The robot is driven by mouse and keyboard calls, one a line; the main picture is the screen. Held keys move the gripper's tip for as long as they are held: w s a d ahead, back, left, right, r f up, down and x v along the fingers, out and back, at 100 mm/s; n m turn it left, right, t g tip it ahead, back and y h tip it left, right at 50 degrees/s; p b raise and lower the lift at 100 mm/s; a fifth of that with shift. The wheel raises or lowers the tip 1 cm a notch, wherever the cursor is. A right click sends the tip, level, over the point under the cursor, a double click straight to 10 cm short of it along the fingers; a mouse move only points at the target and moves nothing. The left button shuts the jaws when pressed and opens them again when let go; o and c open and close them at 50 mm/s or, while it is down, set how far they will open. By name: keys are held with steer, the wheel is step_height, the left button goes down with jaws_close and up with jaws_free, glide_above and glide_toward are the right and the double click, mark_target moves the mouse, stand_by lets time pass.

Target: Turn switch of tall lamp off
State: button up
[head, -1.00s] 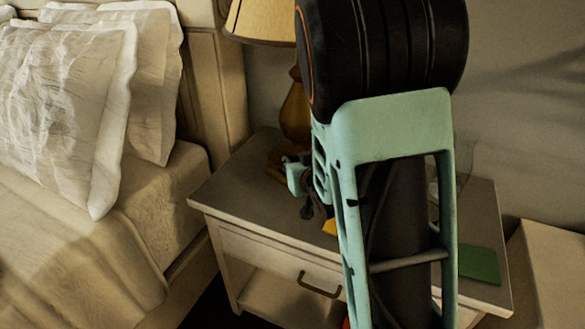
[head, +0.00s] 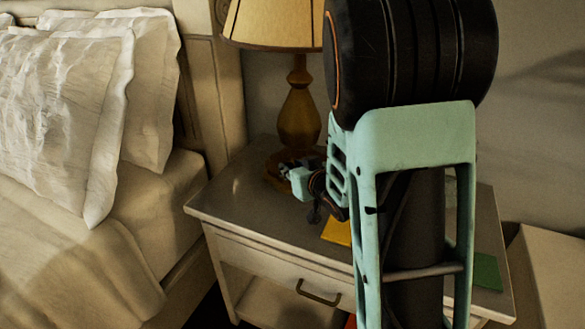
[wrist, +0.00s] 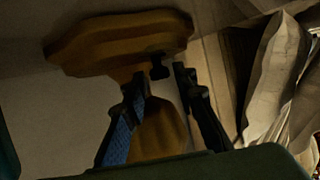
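The tall lamp stands on the nightstand, with a pale yellow shade (head: 272,22) and a turned brown wooden body (head: 298,117). Its brown base (wrist: 120,42) fills the upper left of the wrist view. A small dark piece (wrist: 160,69), probably the switch, shows at the base's edge. My gripper (wrist: 157,83) is open, its two dark fingers apart, with the dark piece just ahead between the tips. I cannot tell whether they touch it. In the head view my gripper (head: 287,170) is at the lamp's base, and my arm hides part of the nightstand.
The nightstand (head: 240,195) has a drawer with a dark handle (head: 318,293). A yellow flat item (head: 337,231) and a green one (head: 487,271) lie on it. The bed with white pillows (head: 65,110) is at the left, and a pale box (head: 548,270) at the right.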

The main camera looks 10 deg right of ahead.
steer(key=shift+o, duration=0.4)
steer(key=v, duration=0.7)
steer(key=shift+s, duration=0.2)
steer(key=shift+r, duration=0.15)
